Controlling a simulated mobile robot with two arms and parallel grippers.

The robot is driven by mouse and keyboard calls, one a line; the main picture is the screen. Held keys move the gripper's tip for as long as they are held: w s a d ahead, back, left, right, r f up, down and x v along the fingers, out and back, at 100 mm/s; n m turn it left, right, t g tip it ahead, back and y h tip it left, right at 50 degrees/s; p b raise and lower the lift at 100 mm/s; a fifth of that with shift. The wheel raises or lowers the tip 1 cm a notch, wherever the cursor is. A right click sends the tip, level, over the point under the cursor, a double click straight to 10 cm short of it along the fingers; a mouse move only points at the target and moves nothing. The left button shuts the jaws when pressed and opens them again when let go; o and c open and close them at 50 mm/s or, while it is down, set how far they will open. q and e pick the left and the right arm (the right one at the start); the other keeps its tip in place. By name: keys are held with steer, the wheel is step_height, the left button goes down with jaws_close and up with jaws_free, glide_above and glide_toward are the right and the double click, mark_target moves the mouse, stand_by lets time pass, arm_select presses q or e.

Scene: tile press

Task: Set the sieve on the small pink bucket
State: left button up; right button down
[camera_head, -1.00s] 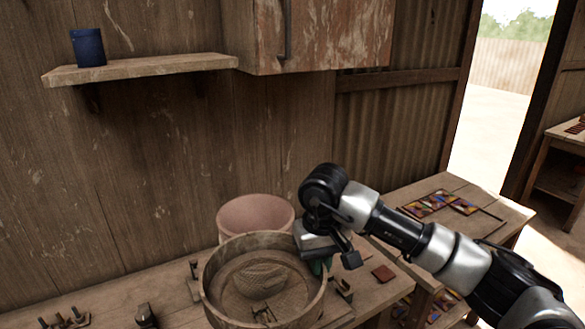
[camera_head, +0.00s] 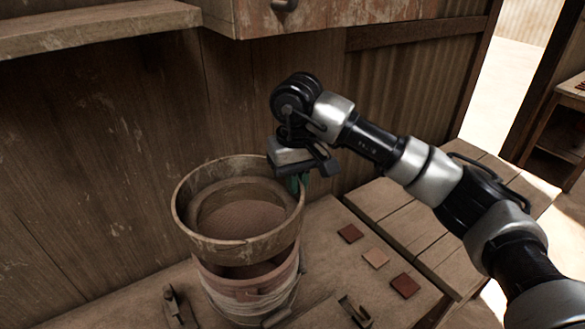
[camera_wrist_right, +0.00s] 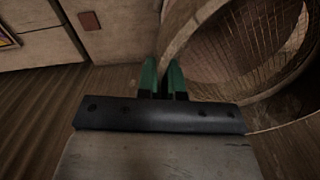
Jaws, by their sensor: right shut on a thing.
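The sieve (camera_head: 215,243) is a round wooden hoop with a mesh bottom, roughly level in the head view. The pink bucket (camera_head: 235,292) stands on the bench below it. Part of the bucket's dark opening shows under the hoop, so the sieve looks raised above the bucket's rim. My right gripper (camera_head: 297,184) is shut on the right side of the sieve's rim, with its green fingertips at the wall. In the right wrist view the fingers (camera_wrist_right: 164,78) meet the hoop's edge beside the wire mesh (camera_wrist_right: 245,45). My left gripper is not in view.
Several small reddish tiles (camera_head: 375,258) lie on the bench to the right of the bucket. A metal tool (camera_head: 176,308) lies at the front left and another metal piece (camera_head: 356,312) at the front right. A wooden wall rises close behind, with a shelf (camera_head: 100,28) above.

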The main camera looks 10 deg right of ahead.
mark_target(296, 199)
steer(key=shift+s+f, duration=0.2)
steer(key=shift+s, duration=0.35)
steer(key=shift+f, duration=0.3)
steer(key=f, duration=0.1)
steer(key=f+b, duration=0.1)
steer(key=f, duration=0.1)
steer(key=shift+w, duration=0.4)
steer(key=shift+f+b, duration=0.2)
steer(key=shift+b, duration=0.25)
steer(key=shift+s+f+b, duration=0.1)
steer(key=shift+f+b, duration=0.05)
steer(key=shift+b, duration=0.2)
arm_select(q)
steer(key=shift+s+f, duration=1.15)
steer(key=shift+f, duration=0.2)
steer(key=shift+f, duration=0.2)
arm_select(e)
steer(key=shift+f, duration=0.1)
arm_select(q)
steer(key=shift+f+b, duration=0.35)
steer(key=shift+b, duration=0.15)
arm_select(e)
steer(key=shift+f, duration=0.15)
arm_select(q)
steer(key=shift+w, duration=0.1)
arm_select(e)
steer(key=shift+s, duration=0.1)
